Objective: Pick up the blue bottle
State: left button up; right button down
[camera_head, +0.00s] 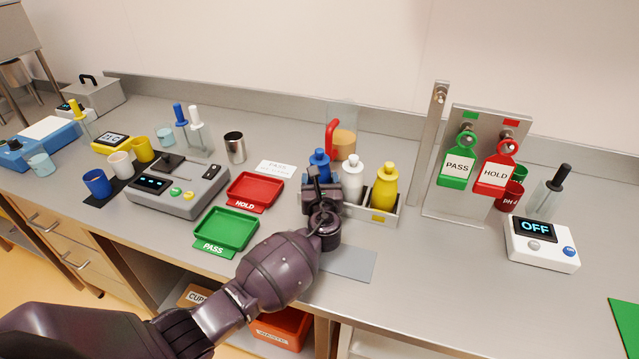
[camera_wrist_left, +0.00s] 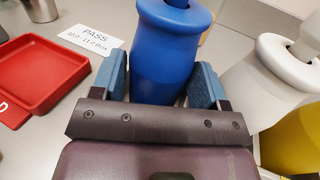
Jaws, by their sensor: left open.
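The blue bottle (camera_head: 320,160) stands upright at the left end of the bottle rack in the head view, its lower part hidden by my left gripper (camera_head: 322,187). In the left wrist view the blue bottle (camera_wrist_left: 168,55) stands between the two blue-padded fingers of my left gripper (camera_wrist_left: 162,80). The fingers are open, one on each side of the bottle. I cannot tell whether either pad touches it. My right gripper is in neither view.
A white bottle (camera_head: 353,181) and a yellow bottle (camera_head: 384,187) stand close on the right in the metal rack (camera_head: 382,216). Red (camera_head: 256,191) and green (camera_head: 226,230) trays lie to the left. A grey mat (camera_head: 347,263) lies in front.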

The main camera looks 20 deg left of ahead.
pick_arm(q)
jog(key=c, duration=0.7)
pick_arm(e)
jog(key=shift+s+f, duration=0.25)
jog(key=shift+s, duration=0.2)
pick_arm(q)
jog(key=shift+r, duration=0.2)
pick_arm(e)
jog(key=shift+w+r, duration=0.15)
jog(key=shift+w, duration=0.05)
pick_arm(q)
jog(key=shift+r, duration=0.4)
jog(key=shift+r+p, duration=0.3)
jog(key=shift+r, duration=0.3)
notch_tip(320, 180, up, 13)
jog(key=shift+f+p, duration=0.2)
jog(key=shift+p, duration=0.85)
jog(key=shift+r+p, duration=0.85)
jog(key=shift+r, duration=4.15)
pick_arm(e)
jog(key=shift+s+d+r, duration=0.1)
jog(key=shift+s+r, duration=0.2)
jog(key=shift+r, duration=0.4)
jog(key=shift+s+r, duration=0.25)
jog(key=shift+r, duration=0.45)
